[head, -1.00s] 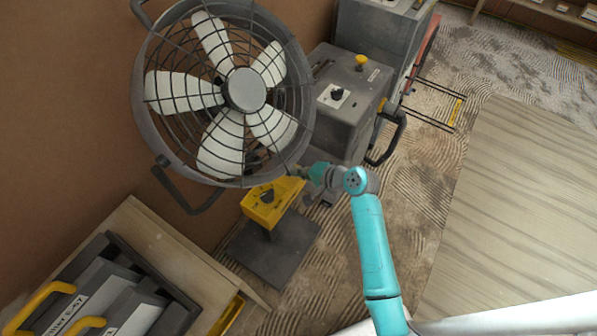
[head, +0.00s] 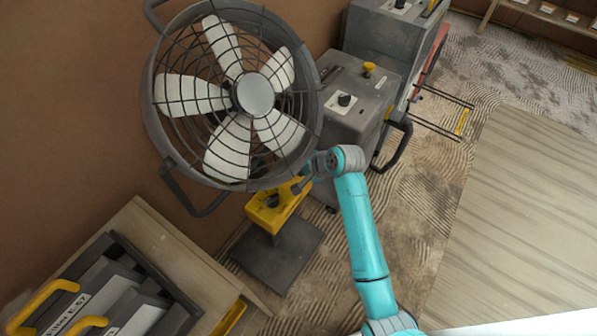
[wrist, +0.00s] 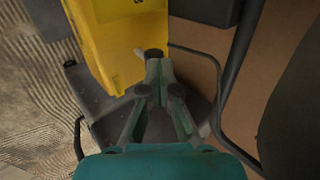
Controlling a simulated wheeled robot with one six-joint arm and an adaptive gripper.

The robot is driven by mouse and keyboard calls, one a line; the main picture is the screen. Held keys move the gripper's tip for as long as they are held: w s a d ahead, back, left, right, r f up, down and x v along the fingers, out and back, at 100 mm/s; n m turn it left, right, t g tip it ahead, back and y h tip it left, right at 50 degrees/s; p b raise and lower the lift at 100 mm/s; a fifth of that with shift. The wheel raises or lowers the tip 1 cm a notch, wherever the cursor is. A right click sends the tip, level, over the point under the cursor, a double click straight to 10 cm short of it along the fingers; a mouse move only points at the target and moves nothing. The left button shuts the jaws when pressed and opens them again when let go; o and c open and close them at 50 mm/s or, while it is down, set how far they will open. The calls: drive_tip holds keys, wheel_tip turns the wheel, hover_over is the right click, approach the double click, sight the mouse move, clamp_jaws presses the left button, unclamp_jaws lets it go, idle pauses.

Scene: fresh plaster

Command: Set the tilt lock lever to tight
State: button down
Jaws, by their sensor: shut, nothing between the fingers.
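The drum fan (head: 254,95) stands at the left in the head view, above a yellow control box (head: 263,217) on a post. A dark round part sits on the box's face. I cannot make out the tilt lock lever for certain in either view. My gripper (head: 299,186) is at the fan's lower right rim, just right of the yellow box and partly hard to see. In the wrist view my gripper (wrist: 155,58) is shut and empty, with its tips beside the yellow box (wrist: 112,45); I cannot tell if they touch it.
The stand's dark base plate (head: 277,256) lies on the ridged floor. A grey machine (head: 358,103) with a yellow button stands right of the fan. A wooden crate (head: 150,235) with yellow-handled cases is at lower left. A pale board (head: 520,200) lies at right. A dark tube (wrist: 222,120) curves beside my gripper.

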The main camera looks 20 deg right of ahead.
drive_tip(key=shift+w+a, duration=0.2)
drive_tip(key=shift+w, duration=0.05)
drive_tip(key=shift+r, duration=0.15)
idle(0.4)
drive_tip(key=shift+r, duration=0.75)
drive_tip(key=shift+s+d+r, duration=0.15)
drive_tip(key=shift+r, duration=0.05)
drive_tip(key=s+d, duration=0.7)
drive_tip(key=s, duration=0.3)
drive_tip(key=shift+r, duration=0.2)
drive_tip(key=shift+d, duration=0.1)
